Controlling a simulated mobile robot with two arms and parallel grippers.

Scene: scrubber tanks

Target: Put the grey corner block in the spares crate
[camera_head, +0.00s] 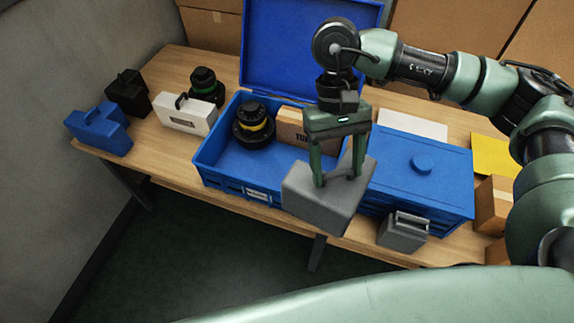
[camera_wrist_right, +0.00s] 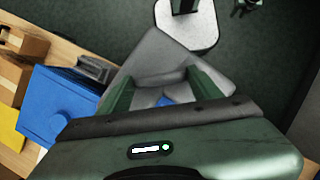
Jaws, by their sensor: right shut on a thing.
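The grey corner block (camera_head: 318,203) is held in my right gripper (camera_head: 338,180), whose two green fingers are shut on it. In the head view the block is tilted and overlaps the front edge of the open blue crate (camera_head: 222,178) and part of the closed blue box. It also shows in the right wrist view (camera_wrist_right: 158,52), between the fingers (camera_wrist_right: 165,95). The open crate holds a black round part with a yellow band (camera_head: 254,126) and a brown carton (camera_head: 292,128). Its label (camera_head: 257,194) is too small to read. My left gripper is out of view.
A blue box with a closed lid (camera_head: 415,160) stands right of the open crate. A grey case (camera_head: 403,231) stands before it. Left are a white case (camera_head: 187,114), blue case (camera_head: 98,130), black case (camera_head: 128,92) and green-banded black part (camera_head: 205,86). Small cartons (camera_head: 494,204) are at right.

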